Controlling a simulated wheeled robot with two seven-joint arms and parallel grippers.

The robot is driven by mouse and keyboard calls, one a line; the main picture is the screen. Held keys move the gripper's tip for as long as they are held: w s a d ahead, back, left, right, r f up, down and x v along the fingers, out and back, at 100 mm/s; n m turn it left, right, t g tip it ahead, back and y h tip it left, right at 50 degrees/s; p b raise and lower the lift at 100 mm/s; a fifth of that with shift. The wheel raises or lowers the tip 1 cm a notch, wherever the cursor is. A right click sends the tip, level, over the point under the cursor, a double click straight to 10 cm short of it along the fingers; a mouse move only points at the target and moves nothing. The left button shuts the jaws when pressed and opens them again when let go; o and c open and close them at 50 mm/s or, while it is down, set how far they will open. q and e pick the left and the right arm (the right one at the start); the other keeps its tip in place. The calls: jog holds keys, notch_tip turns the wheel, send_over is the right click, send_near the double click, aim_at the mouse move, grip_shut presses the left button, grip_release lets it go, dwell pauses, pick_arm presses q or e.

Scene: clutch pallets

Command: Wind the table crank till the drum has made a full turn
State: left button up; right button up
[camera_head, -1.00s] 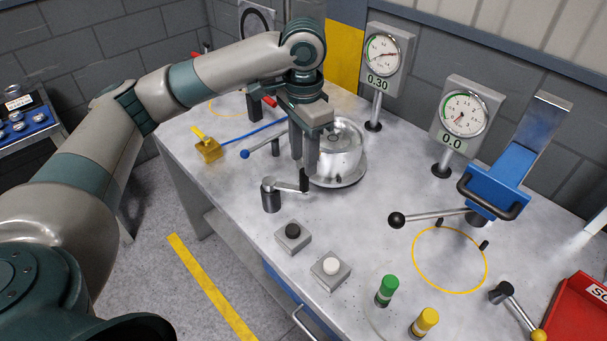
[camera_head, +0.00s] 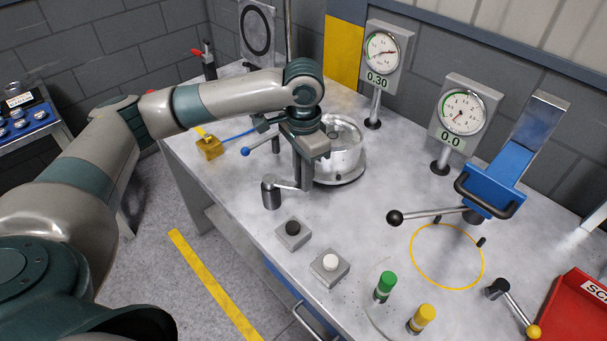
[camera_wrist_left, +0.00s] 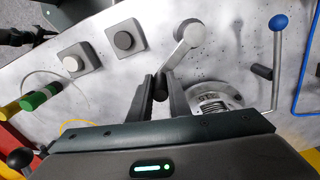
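The table crank (camera_head: 285,184) has a grey post and arm with a black upright handle at the arm's right end. The handle (camera_wrist_left: 160,86) shows between my finger pads in the left wrist view. My left gripper (camera_head: 303,186) points down over the handle and is shut on it. The silver drum (camera_head: 343,163) stands on its round base just behind and right of the fingers. The gripper and wrist hide part of its left side. In the left wrist view the drum (camera_wrist_left: 212,101) is partly covered by the right finger and gripper body. My right gripper is not in view.
A blue-knobbed lever (camera_head: 247,151) and yellow block (camera_head: 208,148) lie left of the drum. Black (camera_head: 293,229) and white (camera_head: 330,262) buttons sit in front. Two gauges (camera_head: 382,50) (camera_head: 462,112) stand behind. A blue lever press (camera_head: 497,178) is at the right.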

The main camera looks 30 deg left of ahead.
pick_arm(q)
jog(key=shift+w+r+p, duration=0.1)
jog(key=shift+r+p, duration=0.1)
jog(key=shift+p, duration=0.25)
grip_shut()
jog(key=w+n+p, duration=0.1)
jog(key=p, duration=0.1)
jog(key=w+n+p, duration=0.1)
jog(key=n+p, duration=0.1)
jog(key=shift+a+f+p, duration=0.15)
jog(key=shift+a+p, duration=0.15)
jog(key=shift+a, duration=0.1)
jog(key=o, duration=0.9)
grip_release()
jog(key=shift+c, duration=0.2)
